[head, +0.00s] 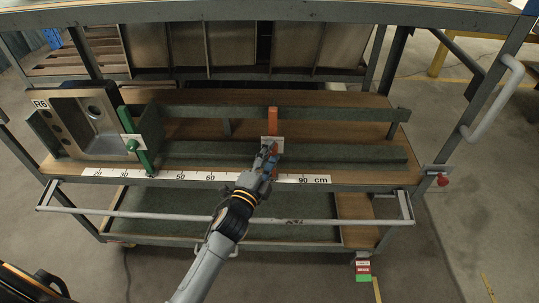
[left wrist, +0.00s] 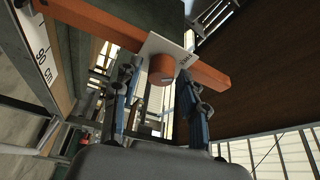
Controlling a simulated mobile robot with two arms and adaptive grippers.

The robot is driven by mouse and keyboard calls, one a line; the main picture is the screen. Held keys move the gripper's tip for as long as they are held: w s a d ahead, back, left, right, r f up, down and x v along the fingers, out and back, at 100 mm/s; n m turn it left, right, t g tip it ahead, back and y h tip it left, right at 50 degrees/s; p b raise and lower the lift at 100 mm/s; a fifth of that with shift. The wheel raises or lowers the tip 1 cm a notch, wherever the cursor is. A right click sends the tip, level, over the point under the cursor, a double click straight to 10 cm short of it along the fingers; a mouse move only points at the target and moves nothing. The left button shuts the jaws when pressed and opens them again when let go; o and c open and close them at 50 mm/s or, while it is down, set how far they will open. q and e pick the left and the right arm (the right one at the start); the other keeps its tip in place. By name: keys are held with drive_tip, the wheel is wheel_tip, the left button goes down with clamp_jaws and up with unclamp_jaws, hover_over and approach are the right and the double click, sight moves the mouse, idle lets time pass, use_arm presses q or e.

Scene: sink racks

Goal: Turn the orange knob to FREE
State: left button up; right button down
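The orange knob (left wrist: 162,68) is a short round peg in front of a white label plate (left wrist: 178,52) on an orange bar (left wrist: 209,75). The lettering on the plate is too small to read surely. In the head view the orange bar (head: 272,121) stands upright across the green rails, with its white plate (head: 273,144) low on it. The knob is hidden there by my left gripper (head: 267,155). In the left wrist view my left gripper (left wrist: 155,88) is open, one finger on each side of the knob, with gaps visible. My right gripper is not in view.
A green bar with a green knob (head: 132,145) stands left, beside a steel sink (head: 92,125). A centimetre scale (head: 195,177) runs along the shelf's front edge, above a grey rail (head: 160,216). A red knob (head: 442,180) is at the right post.

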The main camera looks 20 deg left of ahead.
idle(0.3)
use_arm(q)
drive_tip(key=s+a, duration=0.1)
drive_tip(key=s, duration=1.1)
drive_tip(key=shift+f, duration=0.45)
drive_tip(key=shift+a, duration=0.15)
